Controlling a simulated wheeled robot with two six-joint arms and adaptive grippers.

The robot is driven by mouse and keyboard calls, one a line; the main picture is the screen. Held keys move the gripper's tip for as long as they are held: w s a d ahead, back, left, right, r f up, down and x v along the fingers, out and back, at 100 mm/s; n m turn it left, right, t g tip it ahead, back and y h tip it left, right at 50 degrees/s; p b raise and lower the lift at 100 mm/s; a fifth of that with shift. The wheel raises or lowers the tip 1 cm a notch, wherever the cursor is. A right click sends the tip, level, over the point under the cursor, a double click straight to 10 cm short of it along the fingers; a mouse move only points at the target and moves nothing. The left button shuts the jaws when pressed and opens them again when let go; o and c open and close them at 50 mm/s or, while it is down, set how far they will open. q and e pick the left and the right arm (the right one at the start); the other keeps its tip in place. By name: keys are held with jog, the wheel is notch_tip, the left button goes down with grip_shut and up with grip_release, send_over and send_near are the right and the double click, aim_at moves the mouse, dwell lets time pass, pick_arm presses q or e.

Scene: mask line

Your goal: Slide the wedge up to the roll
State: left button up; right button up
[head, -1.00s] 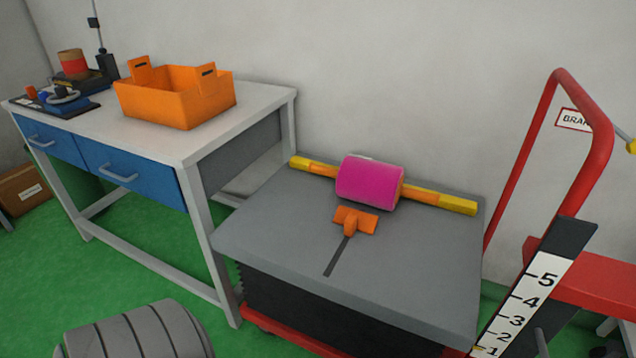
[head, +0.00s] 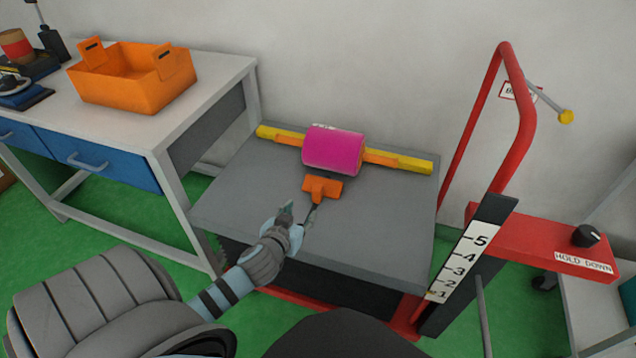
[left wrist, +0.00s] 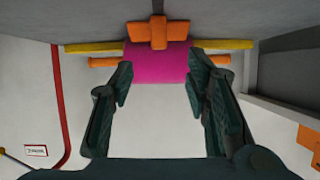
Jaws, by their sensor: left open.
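In the left wrist view the open fingers (left wrist: 155,85) frame the magenta roll (left wrist: 158,62), and the orange wedge (left wrist: 158,32) shows above. My right gripper is not in view.
An orange crate (head: 133,85) stands on the workbench (head: 215,82) at the left. A red handle (head: 525,110) and a numbered scale (head: 465,255) stand at the right. The table top beside the wedge is clear.

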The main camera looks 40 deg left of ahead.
aim_at(317, 189)
pick_arm(q)
jog(key=shift+t, duration=0.3)
jog(key=b+x, duration=0.1)
jog(key=x, duration=0.1)
jog(key=b+x, duration=0.1)
jog(key=x, duration=0.2)
jog(key=b+x, duration=0.1)
jog(key=x, duration=0.2)
jog(key=shift+w+a+r, duration=0.15)
jog(key=shift+w+r, duration=0.05)
jog(key=shift+w, duration=0.1)
jog(key=b+x, duration=0.3)
jog(key=x, duration=0.3)
jog(key=shift+w, duration=0.25)
jog(key=shift+w+a, duration=0.1)
jog(key=shift+w, duration=0.05)
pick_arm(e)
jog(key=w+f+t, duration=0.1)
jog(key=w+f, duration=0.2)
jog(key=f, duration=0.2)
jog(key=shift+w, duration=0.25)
pick_arm(q)
jog(key=shift+r, duration=0.1)
jog(key=shift+c, duration=0.5)
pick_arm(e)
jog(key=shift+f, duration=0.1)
pick_arm(q)
grip_shut()
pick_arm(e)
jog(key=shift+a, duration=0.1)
